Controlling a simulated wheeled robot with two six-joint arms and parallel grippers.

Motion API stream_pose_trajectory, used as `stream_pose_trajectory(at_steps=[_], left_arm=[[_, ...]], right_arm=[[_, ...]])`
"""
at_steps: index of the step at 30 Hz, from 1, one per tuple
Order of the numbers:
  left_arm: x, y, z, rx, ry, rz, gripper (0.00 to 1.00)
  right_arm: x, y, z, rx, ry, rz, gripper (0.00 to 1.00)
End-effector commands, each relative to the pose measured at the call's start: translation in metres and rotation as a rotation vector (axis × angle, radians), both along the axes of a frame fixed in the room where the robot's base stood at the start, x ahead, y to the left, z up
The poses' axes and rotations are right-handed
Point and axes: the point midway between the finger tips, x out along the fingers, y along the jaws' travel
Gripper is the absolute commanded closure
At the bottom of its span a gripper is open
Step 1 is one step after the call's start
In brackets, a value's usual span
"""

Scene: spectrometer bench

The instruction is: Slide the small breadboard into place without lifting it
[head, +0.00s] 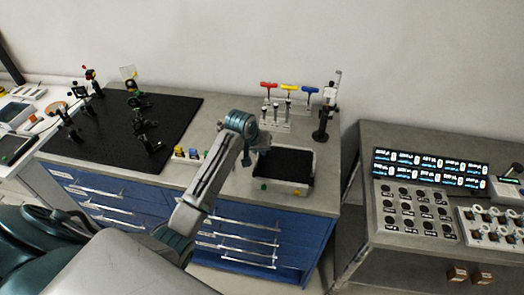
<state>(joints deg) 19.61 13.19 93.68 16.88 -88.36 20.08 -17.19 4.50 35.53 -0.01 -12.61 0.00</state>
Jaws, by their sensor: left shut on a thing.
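The small breadboard (285,163) is a black, flat plate in a pale, low frame, lying level on the grey bench top right of centre. My left gripper (263,147) is at its back left corner, shut on it. The fingertips are small and partly hidden by my own wrist and arm, so the exact grip is hard to see. A green spot and a yellow spot show on the pale front side below the plate. My right gripper is not in view.
A large black breadboard (110,128) with several optics mounts covers the bench's left. Small coloured items (189,153) lie beside my arm. A rack of red, yellow and blue-handled tools (275,112) and a dark post mount (322,125) stand behind. A control console (430,200) is at right.

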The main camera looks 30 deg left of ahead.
Motion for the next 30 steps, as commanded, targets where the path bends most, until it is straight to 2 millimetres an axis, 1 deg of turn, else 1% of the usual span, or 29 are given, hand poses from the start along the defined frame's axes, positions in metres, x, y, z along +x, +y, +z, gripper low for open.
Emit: stream_pose_trajectory(at_steps=[7,8,9,11,12,19,22,26,30], left_arm=[[0.000,0.001,0.000,0.000,-0.001,0.000,1.00],[0.000,0.001,0.001,0.000,-0.001,0.000,0.86],[0.000,0.001,0.000,0.000,-0.001,0.000,0.79],[0.000,0.001,0.000,0.000,0.000,0.000,0.67],[0.000,0.001,0.000,0.000,0.000,0.000,0.65],[-0.001,0.001,-0.002,0.001,0.005,0.000,0.65],[-0.002,0.001,0.001,0.000,0.002,0.000,0.65],[-0.009,0.003,0.017,0.003,-0.003,-0.001,0.65],[-0.020,0.005,0.043,0.004,-0.006,-0.001,0.65]], right_arm=[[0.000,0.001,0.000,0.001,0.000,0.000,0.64],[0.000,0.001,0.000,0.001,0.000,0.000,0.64],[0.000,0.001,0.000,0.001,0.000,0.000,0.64],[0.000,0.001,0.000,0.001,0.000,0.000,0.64],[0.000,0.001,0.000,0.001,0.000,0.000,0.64],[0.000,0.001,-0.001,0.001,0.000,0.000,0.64],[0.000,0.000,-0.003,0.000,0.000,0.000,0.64],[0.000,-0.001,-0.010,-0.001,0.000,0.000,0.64],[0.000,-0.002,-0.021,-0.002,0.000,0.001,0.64]])
